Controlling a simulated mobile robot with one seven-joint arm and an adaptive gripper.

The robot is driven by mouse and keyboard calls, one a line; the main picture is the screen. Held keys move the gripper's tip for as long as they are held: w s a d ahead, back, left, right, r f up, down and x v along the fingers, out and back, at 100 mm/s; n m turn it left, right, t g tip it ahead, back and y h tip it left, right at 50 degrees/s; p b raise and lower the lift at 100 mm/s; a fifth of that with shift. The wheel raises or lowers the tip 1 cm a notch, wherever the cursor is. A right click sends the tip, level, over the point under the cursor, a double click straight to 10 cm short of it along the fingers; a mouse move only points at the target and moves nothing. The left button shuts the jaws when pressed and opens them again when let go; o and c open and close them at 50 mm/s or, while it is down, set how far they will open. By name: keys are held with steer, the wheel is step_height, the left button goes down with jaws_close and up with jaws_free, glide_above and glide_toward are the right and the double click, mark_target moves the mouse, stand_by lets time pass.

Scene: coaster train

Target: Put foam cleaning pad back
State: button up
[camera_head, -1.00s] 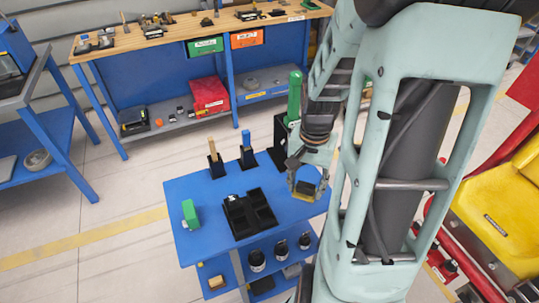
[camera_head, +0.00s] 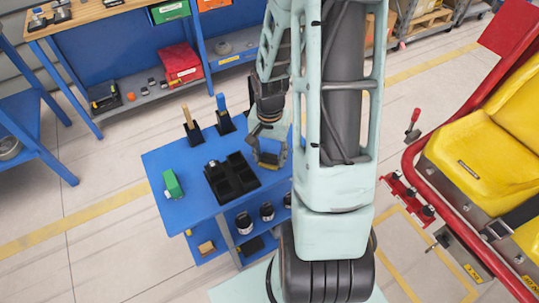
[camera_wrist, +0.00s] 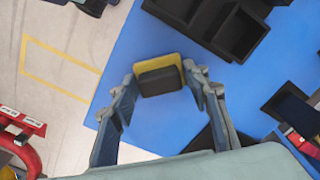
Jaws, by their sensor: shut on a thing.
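The foam cleaning pad (camera_wrist: 158,76) is a small block with a yellow layer and a dark layer, held between my gripper's fingertips (camera_wrist: 159,82) in the wrist view. In the head view my gripper (camera_head: 268,152) is at the right part of the blue table top, and the yellow edge of the pad (camera_head: 269,164) shows at its tips. A black tray with several compartments (camera_head: 232,178) is on the table, left of my gripper. The tray also shows at the top of the wrist view (camera_wrist: 208,22). The pad is apart from the tray.
On the blue table (camera_head: 180,215) are a green block (camera_head: 172,184) and two upright tools in black holders, one with a blue handle (camera_head: 222,115). Lower shelves hold dark jars.

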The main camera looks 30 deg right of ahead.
mark_target(270, 155)
steer(key=shift+f, duration=0.1)
steer(key=o, duration=1)
step_height(270, 155, up, 12)
steer(key=shift+r, duration=0.15)
stand_by(0.3)
